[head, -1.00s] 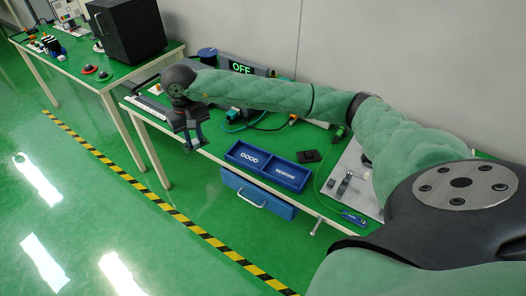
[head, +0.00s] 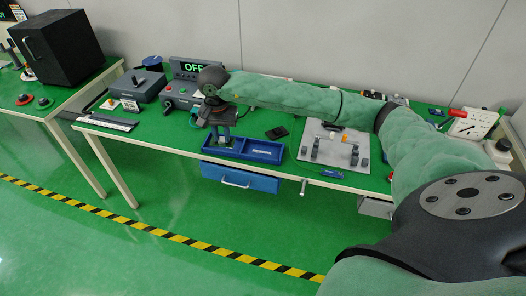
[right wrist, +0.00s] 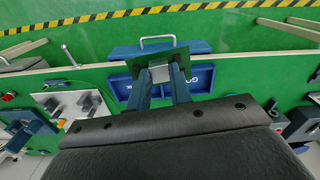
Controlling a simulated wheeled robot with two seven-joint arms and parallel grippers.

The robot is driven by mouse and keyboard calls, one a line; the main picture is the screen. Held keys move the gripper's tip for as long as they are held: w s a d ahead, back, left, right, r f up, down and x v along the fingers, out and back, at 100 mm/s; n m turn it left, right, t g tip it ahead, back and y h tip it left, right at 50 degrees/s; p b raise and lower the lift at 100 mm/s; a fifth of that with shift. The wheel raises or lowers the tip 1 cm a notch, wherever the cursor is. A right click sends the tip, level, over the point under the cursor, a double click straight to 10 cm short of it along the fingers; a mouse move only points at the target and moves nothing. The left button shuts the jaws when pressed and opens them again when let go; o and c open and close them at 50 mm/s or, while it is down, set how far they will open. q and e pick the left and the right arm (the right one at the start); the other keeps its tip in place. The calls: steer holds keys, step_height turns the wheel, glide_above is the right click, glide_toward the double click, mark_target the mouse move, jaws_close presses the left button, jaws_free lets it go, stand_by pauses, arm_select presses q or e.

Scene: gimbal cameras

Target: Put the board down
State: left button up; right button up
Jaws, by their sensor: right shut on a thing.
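A small dark green board (right wrist: 160,57) with a silver block on it shows at the fingertips in the right wrist view. My right gripper (head: 222,140) is shut on the board. It is over the left part of the blue two-compartment tray (head: 270,158) in the head view and hides most of that compartment. The tray also shows behind the fingers in the right wrist view (right wrist: 203,77), with part of the GOOD label visible. The board's height above the tray cannot be told. My left gripper is not in view.
A blue drawer (head: 238,181) hangs under the table front. A grey box (head: 142,85) is farther left.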

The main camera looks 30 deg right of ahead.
arm_select(q)
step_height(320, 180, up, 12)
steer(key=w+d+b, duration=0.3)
steer(key=b, duration=0.1)
arm_select(e)
steer(key=s+d+f+m, duration=0.1)
steer(key=d+f+m, duration=0.2)
steer(key=d+m, duration=1.2)
steer(key=s+d+f+m, duration=0.2)
steer(key=d+f+m, duration=0.2)
steer(key=d+m, duration=1.1)
steer(key=m+p, duration=0.3)
steer(key=p, duration=0.3)
glide_above(262, 152)
step_height(262, 152, down, 6)
steer(key=shift+f, duration=0.25)
steer(key=shift+f+p, duration=1)
steer(key=shift+f, duration=1.05)
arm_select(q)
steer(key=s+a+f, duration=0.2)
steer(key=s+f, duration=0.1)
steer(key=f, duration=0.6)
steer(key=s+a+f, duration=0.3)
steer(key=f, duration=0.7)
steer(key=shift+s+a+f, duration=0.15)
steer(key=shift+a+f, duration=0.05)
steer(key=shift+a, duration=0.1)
arm_select(e)
steer(key=shift+f, duration=0.15)
